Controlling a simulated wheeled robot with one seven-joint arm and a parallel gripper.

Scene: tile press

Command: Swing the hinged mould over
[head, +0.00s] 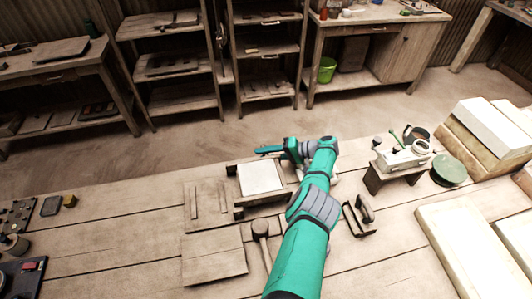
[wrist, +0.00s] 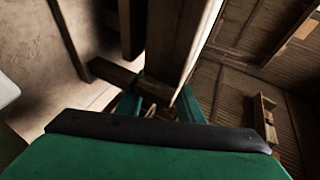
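The mould (head: 237,189) is a dark wooden frame around a pale, near-square slab (head: 260,177) on the bench. It looks flat in the head view. My gripper (head: 272,150) is at the mould's far edge, to the right of its middle, with my arm passing along its right side. In the wrist view, the teal fingers (wrist: 160,106) stand apart, and a dark wooden bar (wrist: 153,88) lies at or between their tips. A brown panel with a pale edge (wrist: 206,45) rises close beyond. Whether the fingers grip the bar is unclear. The hinge is not distinguishable.
Thin boards (head: 213,257) and a mallet (head: 261,230) lie in front of the mould. A dark metal-looking frame (head: 358,220) lies right of my arm. A small stand (head: 396,172), a green disc (head: 448,170) and pale blocks (head: 468,250) crowd the right. The bench left of the boards is mostly clear.

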